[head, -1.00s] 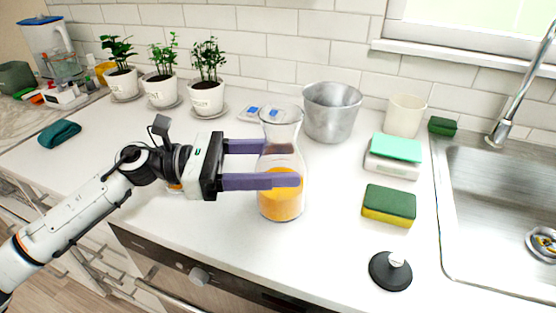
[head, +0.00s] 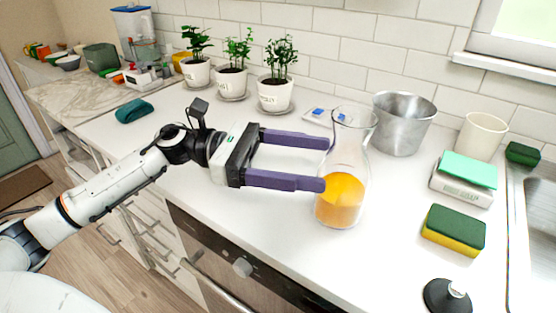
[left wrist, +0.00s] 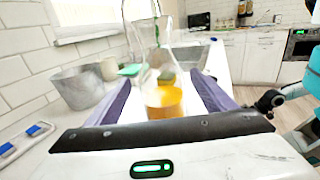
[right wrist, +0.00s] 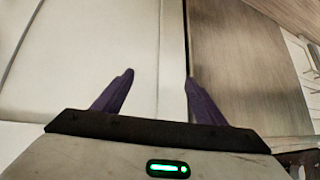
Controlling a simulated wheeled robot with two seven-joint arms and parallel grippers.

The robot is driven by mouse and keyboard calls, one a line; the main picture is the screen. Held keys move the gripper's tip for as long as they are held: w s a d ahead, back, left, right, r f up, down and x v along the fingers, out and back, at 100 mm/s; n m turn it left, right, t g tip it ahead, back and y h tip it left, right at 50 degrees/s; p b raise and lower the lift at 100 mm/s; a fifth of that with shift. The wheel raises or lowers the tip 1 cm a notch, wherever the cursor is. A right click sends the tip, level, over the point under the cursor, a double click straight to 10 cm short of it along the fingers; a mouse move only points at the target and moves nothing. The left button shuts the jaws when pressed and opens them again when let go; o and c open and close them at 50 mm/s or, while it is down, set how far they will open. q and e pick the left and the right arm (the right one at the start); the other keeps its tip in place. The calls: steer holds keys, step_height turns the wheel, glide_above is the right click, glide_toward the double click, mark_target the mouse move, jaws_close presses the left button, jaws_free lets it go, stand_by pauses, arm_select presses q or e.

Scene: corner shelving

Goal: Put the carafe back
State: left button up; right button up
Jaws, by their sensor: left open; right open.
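The glass carafe (head: 341,200), with orange juice in its lower part, stands upright on the white counter (head: 290,190). My left gripper (head: 326,163) is open and level at its left, with its fingertips at the carafe's near-left edge and nothing clamped. In the left wrist view the carafe (left wrist: 163,103) shows ahead, framed between the open fingers. Whether a finger touches the glass cannot be told. My right gripper (right wrist: 159,76) is open and empty in the right wrist view, over pale panels and a wood-look surface; it is outside the head view.
A metal pot (head: 402,125) stands close behind the carafe to the right. A white cup (head: 481,137), a scale (head: 462,183), a sponge (head: 454,230) and a black round object (head: 447,296) are further right. Potted plants (head: 274,95) stand at the back.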

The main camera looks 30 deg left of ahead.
arm_select(q)
steer(key=b+v, duration=0.1)
steer(key=v, duration=0.5)
steer(key=shift+a, duration=0.2)
steer(key=shift+s, duration=0.1)
